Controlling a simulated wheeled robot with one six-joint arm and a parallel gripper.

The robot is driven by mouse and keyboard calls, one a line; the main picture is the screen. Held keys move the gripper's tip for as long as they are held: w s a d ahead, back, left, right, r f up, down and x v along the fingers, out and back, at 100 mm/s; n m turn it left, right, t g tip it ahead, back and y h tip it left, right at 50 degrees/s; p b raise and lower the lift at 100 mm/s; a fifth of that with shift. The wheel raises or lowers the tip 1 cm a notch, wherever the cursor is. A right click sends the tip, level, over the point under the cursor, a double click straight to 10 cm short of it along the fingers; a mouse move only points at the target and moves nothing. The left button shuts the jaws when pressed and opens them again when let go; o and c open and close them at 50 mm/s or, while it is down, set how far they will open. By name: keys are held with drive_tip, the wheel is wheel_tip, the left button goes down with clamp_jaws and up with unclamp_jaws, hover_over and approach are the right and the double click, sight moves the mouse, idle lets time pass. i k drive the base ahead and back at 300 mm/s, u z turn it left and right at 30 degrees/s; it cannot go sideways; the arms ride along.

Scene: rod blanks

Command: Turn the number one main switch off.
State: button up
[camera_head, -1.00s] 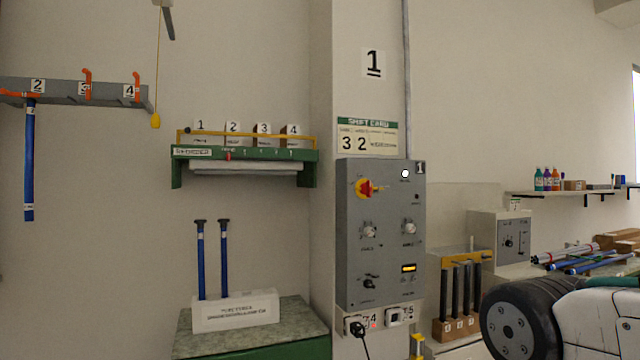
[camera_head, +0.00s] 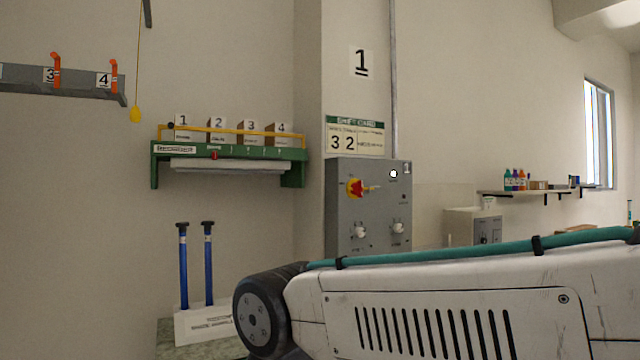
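The grey control panel marked 1 (camera_head: 342,205) is mounted on the wall column under a large number 1 sign (camera_head: 361,61). A white round lamp (camera_head: 393,174) is at the panel's upper right, and two pale knobs sit below the switch. My arm covers the panel's lower part. My gripper is outside the view.
A green shelf (camera_head: 297,173) with numbered boxes hangs left of the panel. Two blue rods (camera_head: 183,265) stand in a white holder below it. A grey box (camera_head: 462,226) and a bottle shelf (camera_head: 520,193) are at the right. A yellow-ended pull cord (camera_head: 136,114) hangs at the left.

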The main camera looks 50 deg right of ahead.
sight(357, 189)
drive_tip(key=z, duration=0.05)
drive_tip(key=i, duration=0.65)
drive_tip(key=z, duration=0.85)
drive_tip(key=i, duration=0.55)
drive_tip(key=z, duration=0.5)
